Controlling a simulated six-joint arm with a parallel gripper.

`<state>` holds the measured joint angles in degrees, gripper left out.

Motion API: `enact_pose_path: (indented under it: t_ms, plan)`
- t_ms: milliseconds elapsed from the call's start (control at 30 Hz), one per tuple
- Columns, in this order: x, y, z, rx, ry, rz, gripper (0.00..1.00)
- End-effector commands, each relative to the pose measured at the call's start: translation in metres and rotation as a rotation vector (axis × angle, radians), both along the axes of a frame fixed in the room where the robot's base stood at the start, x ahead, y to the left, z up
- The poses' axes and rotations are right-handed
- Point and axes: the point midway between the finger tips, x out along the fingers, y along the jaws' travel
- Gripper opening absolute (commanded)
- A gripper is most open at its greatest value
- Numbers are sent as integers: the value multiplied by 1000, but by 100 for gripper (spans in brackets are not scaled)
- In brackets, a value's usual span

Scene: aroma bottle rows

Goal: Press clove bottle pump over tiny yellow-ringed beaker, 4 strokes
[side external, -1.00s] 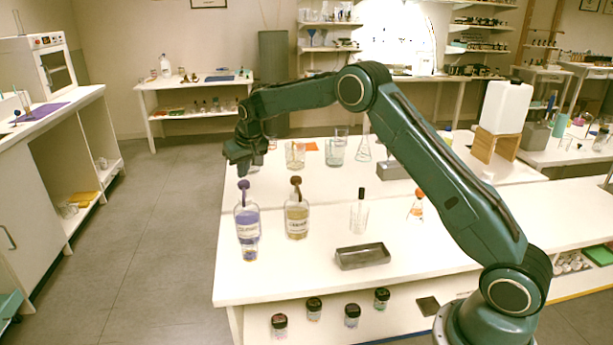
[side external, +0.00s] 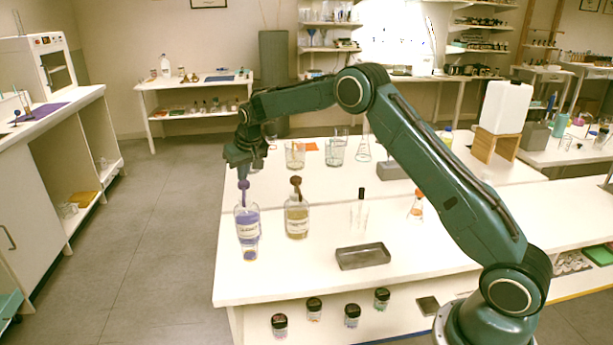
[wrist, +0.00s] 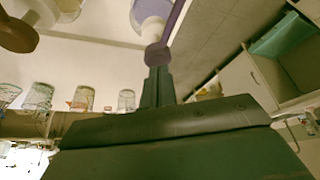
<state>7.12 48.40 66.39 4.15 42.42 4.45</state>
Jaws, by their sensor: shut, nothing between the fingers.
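A clear bottle with purple liquid (side external: 247,226) and a purple pump stands at the left of the near bench. Its label is too small to read. A small beaker (side external: 250,254) with purple at its bottom stands right in front of it. A second bottle with amber liquid (side external: 297,222) and a brown pump stands to its right. My gripper (side external: 243,174) is shut and empty, pointing down just above the purple pump head. In the wrist view the fingertips (wrist: 157,72) meet the purple pump head (wrist: 157,54); whether they press it I cannot tell.
A grey metal tray (side external: 362,257) and a thin clear bottle with a black cap (side external: 360,212) stand to the right. Glass beakers (side external: 295,155) stand behind on the bench. The bench's left edge is close to the purple bottle.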

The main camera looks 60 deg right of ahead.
Motion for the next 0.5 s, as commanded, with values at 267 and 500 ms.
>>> enact_pose_path:
  t_ms: [267,500]
  plan:
    - [0,0,-7,0,1,0,0]
    - [0,0,-14,1,2,0,0]
